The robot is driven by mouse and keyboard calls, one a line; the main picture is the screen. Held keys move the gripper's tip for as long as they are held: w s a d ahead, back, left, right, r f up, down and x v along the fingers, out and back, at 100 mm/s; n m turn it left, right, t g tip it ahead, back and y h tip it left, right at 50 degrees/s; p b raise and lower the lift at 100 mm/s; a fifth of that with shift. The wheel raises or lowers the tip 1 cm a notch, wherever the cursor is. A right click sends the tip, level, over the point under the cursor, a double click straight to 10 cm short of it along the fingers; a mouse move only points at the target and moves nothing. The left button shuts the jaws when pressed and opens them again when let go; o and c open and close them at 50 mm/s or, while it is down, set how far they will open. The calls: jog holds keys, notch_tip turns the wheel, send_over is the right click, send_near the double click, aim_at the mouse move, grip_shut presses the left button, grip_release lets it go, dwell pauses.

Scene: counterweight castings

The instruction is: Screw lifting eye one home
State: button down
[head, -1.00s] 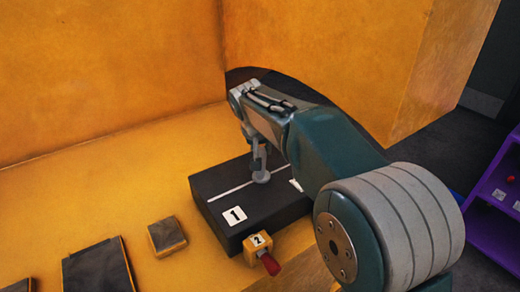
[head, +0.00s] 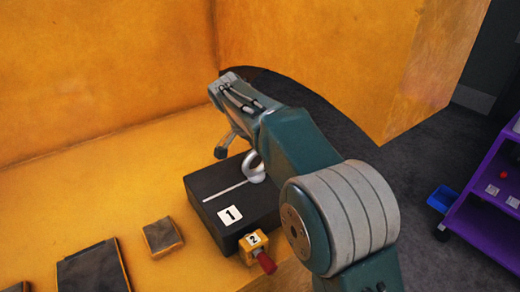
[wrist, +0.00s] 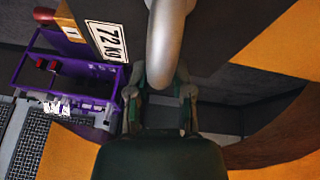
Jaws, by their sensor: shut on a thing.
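In the wrist view the eye's thick grey ring (wrist: 166,48) comes down from the top centre. My gripper (wrist: 160,100) is shut on the lifting eye, with one finger on each side below the ring. In the head view one finger (head: 224,145) shows left of the eye. The eye's thread and seat are hidden.
Dark plates (head: 162,237) lie to the left. Tall yellow walls (head: 110,70) stand behind. A purple cart (head: 485,215) and blue tray (head: 441,199) are at right.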

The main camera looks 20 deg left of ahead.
jog(key=shift+m, duration=0.3)
dwell(0.4)
jog(key=c, duration=0.5)
grip_release()
jog(key=shift+a, duration=0.15)
jog(key=shift+r, duration=0.1)
jog(key=shift+v, duration=5.85)
jog(key=shift+w+a, duration=0.1)
jog(key=shift+w, duration=0.1)
